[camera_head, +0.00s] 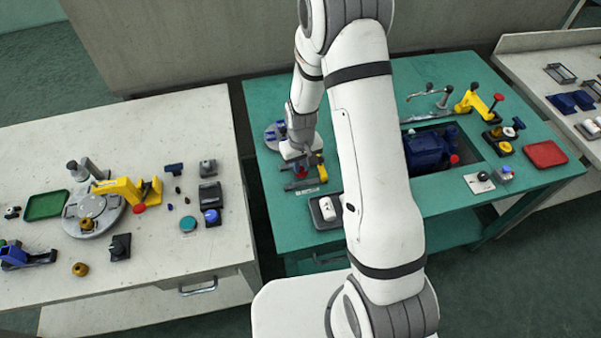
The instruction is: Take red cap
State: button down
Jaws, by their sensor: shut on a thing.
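My white arm reaches over the green table (290,235), and my gripper (300,164) points down near its left side. A small red piece (301,172) shows right at the fingertips, and the gripper is shut on it; it looks like the red cap, but it is small and partly hidden by the gripper. A yellow and dark fixture (318,172) stands just beside and below the gripper. I cannot tell whether the red piece still touches the fixture.
A blue pump (428,150) with a red end sits in the table's recess. A red tray (545,154) lies to the right, and a yellow press (470,101) stands behind. A dark tray (324,212) with a white part lies in front. The left white table (130,262) is crowded.

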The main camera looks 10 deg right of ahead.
aim_at(301, 169)
jog(key=shift+r, duration=0.2)
jog(key=shift+r+p, duration=1.2)
jog(key=shift+r, duration=0.9)
